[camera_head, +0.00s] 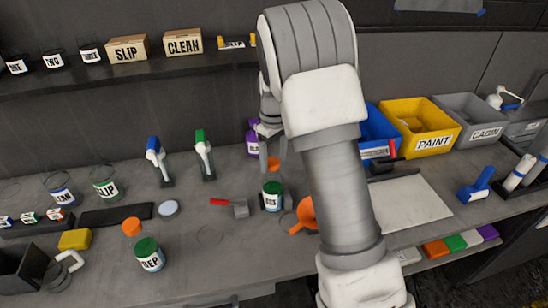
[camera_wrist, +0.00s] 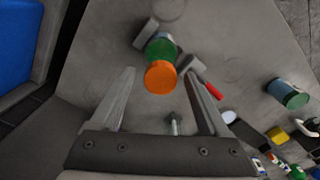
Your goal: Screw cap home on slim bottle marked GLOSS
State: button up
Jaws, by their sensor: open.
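A bottle with a green top (camera_head: 272,188) stands mid-bench; its white label is too small to read surely as GLOSS. An orange round cap (camera_head: 273,163) shows just behind it, beneath my gripper (camera_head: 268,142). In the wrist view the orange cap (camera_wrist: 160,78) lies ahead of and between my open fingers (camera_wrist: 165,85), apart from both. The green top (camera_wrist: 161,48) shows just beyond it. What is under the orange cap is hidden. Another orange cap (camera_head: 131,226) lies on the bench at left.
A red-handled scraper (camera_head: 222,202) lies left of the green-topped bottle, and an orange tool (camera_head: 305,214) is right of it. A purple container (camera_head: 252,148) stands behind. A green-topped bottle marked REP (camera_head: 149,256) stands front left. Bins (camera_head: 430,150) line the back right.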

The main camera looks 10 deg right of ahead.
jog(key=shift+f+n+b, duration=0.1)
jog(key=shift+n+b, duration=0.3)
jog(key=shift+n, duration=0.8)
jog(key=n, duration=1.1)
jog(key=shift+c, duration=0.3)
grip_shut()
